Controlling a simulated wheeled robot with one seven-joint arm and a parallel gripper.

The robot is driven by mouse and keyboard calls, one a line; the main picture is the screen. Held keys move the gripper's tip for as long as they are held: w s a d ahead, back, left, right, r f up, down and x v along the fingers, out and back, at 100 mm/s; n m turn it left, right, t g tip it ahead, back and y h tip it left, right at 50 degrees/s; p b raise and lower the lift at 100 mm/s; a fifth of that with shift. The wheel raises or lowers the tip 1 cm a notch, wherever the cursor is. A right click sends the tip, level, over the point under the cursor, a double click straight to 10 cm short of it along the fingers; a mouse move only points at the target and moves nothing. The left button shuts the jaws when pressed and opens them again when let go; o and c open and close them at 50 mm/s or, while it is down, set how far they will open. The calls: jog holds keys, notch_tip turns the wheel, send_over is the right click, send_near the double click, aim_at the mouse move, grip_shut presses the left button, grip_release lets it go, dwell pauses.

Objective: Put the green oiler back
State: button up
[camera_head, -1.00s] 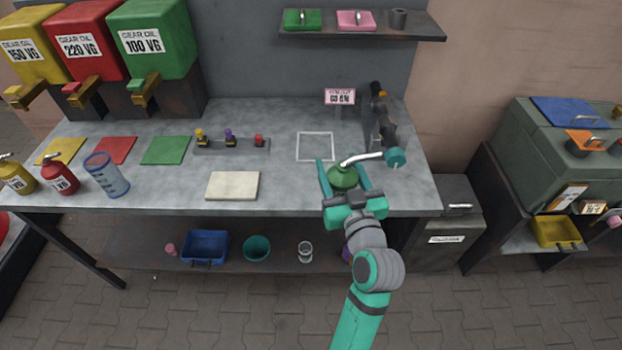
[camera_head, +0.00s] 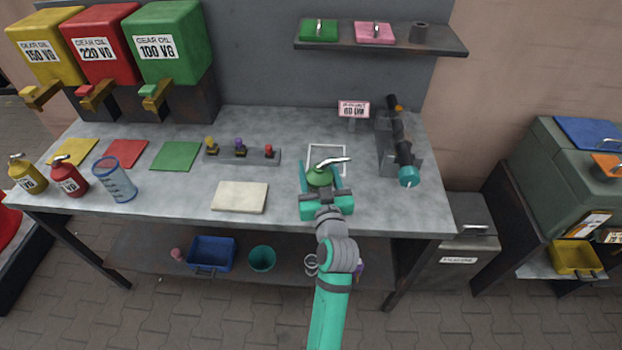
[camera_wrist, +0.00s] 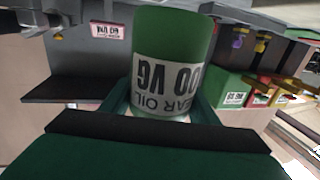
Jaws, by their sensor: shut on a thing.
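The green oiler (camera_head: 319,177) has a pale spout that points to the right. My gripper (camera_head: 321,182) is shut on it at the right part of the bench, at the near side of the white square outline (camera_head: 327,146). In the wrist view the oiler (camera_wrist: 172,60) fills the space between the fingers, and its gear oil label reads upside down. A yellow oiler (camera_head: 27,176) and a red oiler (camera_head: 68,178) stand at the bench's left end. A green mat (camera_head: 175,156) lies among yellow and red mats. I cannot tell whether the oiler touches the bench.
A cream pad (camera_head: 240,197) lies left of my gripper. A dark device with a teal tip (camera_head: 409,175) stands at right, by a pink sign (camera_head: 353,109). A blue cup (camera_head: 115,180) stands near the red oiler. The bench between pad and mats is mostly clear.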

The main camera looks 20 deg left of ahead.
jog(key=shift+w+a+f, duration=0.2)
jog(key=shift+a+f, duration=0.2)
jog(key=shift+f, duration=0.55)
jog(key=shift+w+a+f, duration=0.15)
jog(key=shift+a+f, duration=0.2)
jog(key=shift+f, duration=0.6)
jog(key=shift+w+a+f, duration=0.2)
jog(key=shift+a+f, duration=0.2)
jog(key=shift+f, duration=0.55)
jog(key=shift+f, duration=0.15)
jog(key=o, duration=1.5)
